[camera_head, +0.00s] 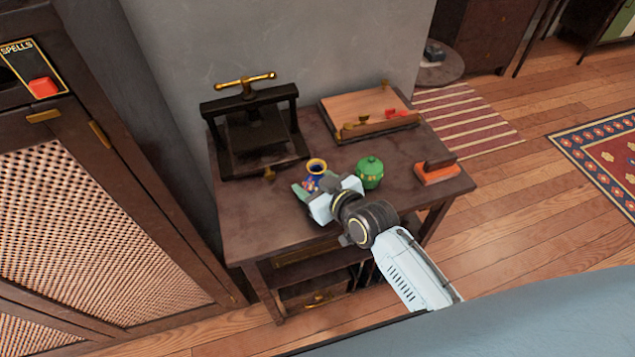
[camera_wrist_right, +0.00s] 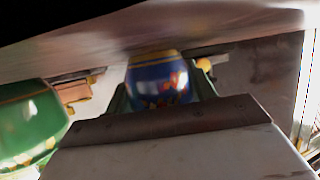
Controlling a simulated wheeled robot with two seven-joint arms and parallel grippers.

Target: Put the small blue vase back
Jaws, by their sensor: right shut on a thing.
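The small blue vase (camera_head: 312,181) has a gold rim and stands upright at the front middle of the dark wooden table (camera_head: 240,220). My right gripper (camera_head: 314,188) is shut on the vase, its fingers on either side of it. In the right wrist view the blue vase (camera_wrist_right: 158,80) sits between the fingers, with the table surface close to it. I cannot tell whether its base touches the table. My left gripper is not in view.
A green lidded jar (camera_head: 369,173) stands just right of my right gripper. A black press (camera_head: 250,125) stands at the back left, a wooden board (camera_head: 365,105) at the back right, and an orange-based block (camera_head: 436,174) at the right edge. The front left tabletop is clear.

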